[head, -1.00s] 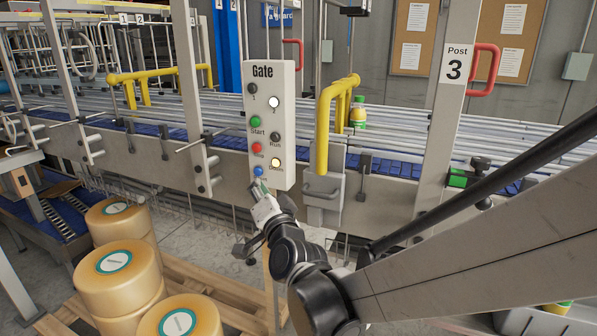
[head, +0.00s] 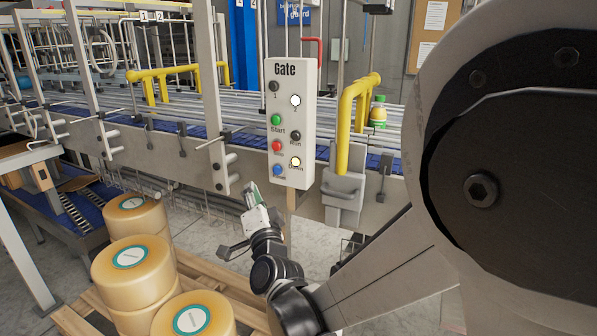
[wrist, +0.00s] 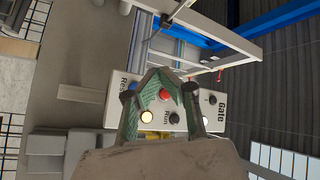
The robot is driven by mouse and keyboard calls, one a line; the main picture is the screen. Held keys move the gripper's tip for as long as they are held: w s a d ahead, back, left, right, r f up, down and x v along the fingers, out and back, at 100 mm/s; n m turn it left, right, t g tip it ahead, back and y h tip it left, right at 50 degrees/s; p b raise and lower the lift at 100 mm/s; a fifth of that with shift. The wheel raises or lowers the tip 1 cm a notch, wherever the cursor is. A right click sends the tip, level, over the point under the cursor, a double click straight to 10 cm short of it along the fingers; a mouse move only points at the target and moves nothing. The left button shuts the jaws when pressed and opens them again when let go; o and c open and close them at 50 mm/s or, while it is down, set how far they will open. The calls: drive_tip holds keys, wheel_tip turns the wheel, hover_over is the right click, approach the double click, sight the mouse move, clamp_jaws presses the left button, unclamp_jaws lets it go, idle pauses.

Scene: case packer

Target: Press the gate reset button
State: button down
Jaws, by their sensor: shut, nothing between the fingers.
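The Gate control box (head: 303,77) is a pale upright panel with several buttons and lamps. Its blue button (head: 278,170) is at the lower left, below the red button (head: 276,146). In the wrist view the blue button (wrist: 132,87) is partly covered by a finger, beside lettering starting "Res". My gripper (head: 250,190) is shut and empty, left of and slightly below the blue button, with a visible gap in the head view. In the wrist view its fingertips (wrist: 161,72) meet in front of the panel; their distance from it is hard to judge.
A yellow guard rail (head: 347,125) and grey bracket (head: 343,192) stand right of the box. Large tan drums (head: 135,270) stand on a pallet (head: 247,297) at lower left.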

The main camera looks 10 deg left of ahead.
drive_tip(key=shift+w+d, duration=0.4)
drive_tip(key=shift+w, duration=0.95)
drive_tip(key=shift+w+d, duration=0.35)
drive_tip(key=shift+w, duration=0.95)
drive_tip(key=shift+w+d, duration=0.4)
drive_tip(key=shift+w, duration=0.95)
drive_tip(key=shift+w, duration=0.2)
drive_tip(key=shift+w+d, duration=0.1)
drive_tip(key=shift+w, duration=0.1)
drive_tip(key=shift+w+d, duration=0.15)
drive_tip(key=shift+w, duration=0.35)
drive_tip(key=shift+s, duration=0.1)
drive_tip(key=shift+s+a+b, duration=0.25)
drive_tip(key=shift+s+b, duration=0.2)
drive_tip(key=shift+s, duration=0.35)
drive_tip(key=shift+s+a+b, duration=0.15)
drive_tip(key=shift+s+a, duration=0.1)
drive_tip(key=shift+s, duration=0.55)
drive_tip(key=shift+s+a+b, duration=0.15)
drive_tip(key=shift+s+a, duration=0.05)
drive_tip(key=shift+s, duration=0.6)
drive_tip(key=shift+s+a+b, duration=0.15)
drive_tip(key=shift+s+a, duration=0.1)
drive_tip(key=shift+s, duration=0.55)
